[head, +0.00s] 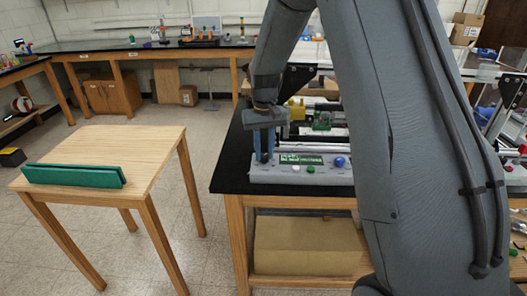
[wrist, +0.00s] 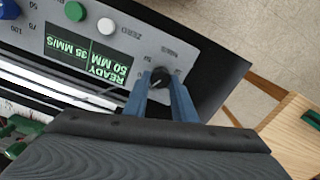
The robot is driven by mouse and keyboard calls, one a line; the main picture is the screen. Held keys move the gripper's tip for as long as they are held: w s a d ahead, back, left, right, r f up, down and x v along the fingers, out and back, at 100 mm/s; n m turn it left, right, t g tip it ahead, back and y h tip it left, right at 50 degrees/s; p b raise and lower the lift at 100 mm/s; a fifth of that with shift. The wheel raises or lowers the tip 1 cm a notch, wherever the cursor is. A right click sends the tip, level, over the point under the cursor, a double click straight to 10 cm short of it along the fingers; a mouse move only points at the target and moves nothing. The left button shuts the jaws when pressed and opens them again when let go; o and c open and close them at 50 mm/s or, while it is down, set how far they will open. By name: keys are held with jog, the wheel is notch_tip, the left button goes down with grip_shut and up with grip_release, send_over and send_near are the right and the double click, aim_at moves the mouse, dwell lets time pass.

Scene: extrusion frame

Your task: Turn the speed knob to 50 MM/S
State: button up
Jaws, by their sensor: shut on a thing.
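The grey control box (head: 262,174) sits at the near left end of the black-topped bench. Its green-lit display (wrist: 88,60) appears upside down in the wrist view and reads "READY", "50 MM" and "35 MM/S". My gripper (head: 264,157) reaches down onto the left end of the box. In the wrist view its blue fingers (wrist: 160,88) are shut on a small black knob (wrist: 160,75), one on each side. The print around this knob is too small to read surely, and its pointer cannot be made out.
A white button (wrist: 106,26), a green button (wrist: 75,11) and a blue knob (head: 340,162) are also on the box. A wooden table (head: 122,145) with a green bar (head: 74,176) stands to the left, with clear floor between it and the bench.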

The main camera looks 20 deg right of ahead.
aim_at(265, 155)
jog(key=m, duration=0.4)
jog(key=shift+m, duration=0.3)
jog(key=m, duration=0.4)
jog(key=shift+d+m, duration=0.1)
jog(key=shift+m, duration=0.2)
jog(key=m, duration=0.4)
jog(key=shift+m, duration=2.5)
jog(key=shift+s, duration=0.1)
jog(key=o, duration=1)
jog(key=shift+o, duration=0.2)
jog(key=shift+r, duration=0.15)
notch_tip(265, 155, up, 8)
jog(key=shift+f+b, duration=0.2)
jog(key=shift+b, duration=0.9)
